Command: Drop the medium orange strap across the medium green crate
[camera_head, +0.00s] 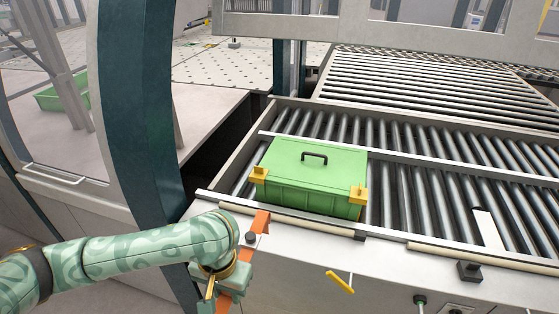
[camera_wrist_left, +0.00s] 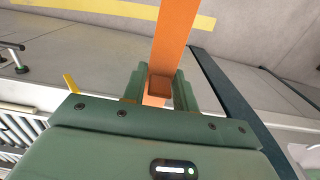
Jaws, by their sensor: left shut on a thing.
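The green crate (camera_head: 310,196) sits closed on the roller conveyor, with a black handle on its lid and yellow corner pieces. My left gripper (camera_head: 226,283) is in front of the conveyor, to the lower left of the crate. It is shut on the orange strap (camera_head: 259,223), whose upper end reaches up toward the conveyor's front edge, apart from the crate. In the left wrist view the strap (camera_wrist_left: 173,38) runs up from between the two fingers (camera_wrist_left: 159,90). My arm hides part of the strap. My right gripper is not in view.
The roller conveyor (camera_head: 405,200) has open rollers right of the crate. A yellow lever (camera_head: 340,283) sticks out from its front face. A dark teal post (camera_head: 138,110) stands to the left. Another green container (camera_head: 62,95) shows behind at far left.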

